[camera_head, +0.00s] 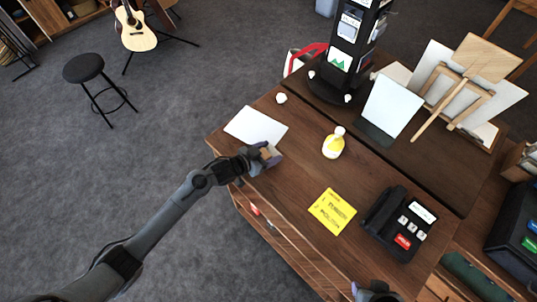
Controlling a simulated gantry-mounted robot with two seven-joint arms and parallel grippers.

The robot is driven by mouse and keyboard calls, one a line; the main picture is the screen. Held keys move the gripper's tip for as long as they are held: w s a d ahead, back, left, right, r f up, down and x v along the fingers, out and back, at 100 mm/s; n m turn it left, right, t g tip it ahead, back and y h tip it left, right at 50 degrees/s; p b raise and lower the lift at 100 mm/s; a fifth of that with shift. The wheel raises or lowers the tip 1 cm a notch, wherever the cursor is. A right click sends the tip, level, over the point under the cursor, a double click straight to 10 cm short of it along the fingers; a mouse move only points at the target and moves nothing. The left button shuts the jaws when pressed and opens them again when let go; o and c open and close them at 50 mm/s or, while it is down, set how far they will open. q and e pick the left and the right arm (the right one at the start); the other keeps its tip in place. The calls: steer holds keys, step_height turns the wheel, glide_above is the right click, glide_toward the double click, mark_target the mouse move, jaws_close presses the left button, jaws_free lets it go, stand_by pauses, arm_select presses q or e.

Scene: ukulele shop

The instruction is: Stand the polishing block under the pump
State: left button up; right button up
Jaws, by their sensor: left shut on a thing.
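My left gripper (268,158) is at the left front part of the wooden table, shut on a small tan-brown block (265,153), which seems to be the polishing block. The fingers hide part of it, and I cannot tell whether it touches the table. The pump bottle (333,147), yellow and white with a pale top, stands upright on the table, to the right of the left gripper and apart from it. My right gripper (374,289) shows only partly at the bottom edge; its fingers are not clear.
A white sheet (256,127) lies just behind the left gripper. A yellow card (332,211) and a black card terminal (399,223) lie at the front right. A dark display stand (345,55) and a white panel (393,104) stand behind. Bare wood surrounds the bottle.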

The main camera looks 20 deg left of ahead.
arm_select(q)
steer(key=shift+f+p, duration=0.4)
steer(key=shift+f, duration=0.55)
steer(key=shift+f, duration=0.15)
steer(key=shift+f, duration=0.15)
steer(key=o, duration=1)
steer(key=shift+o, duration=0.2)
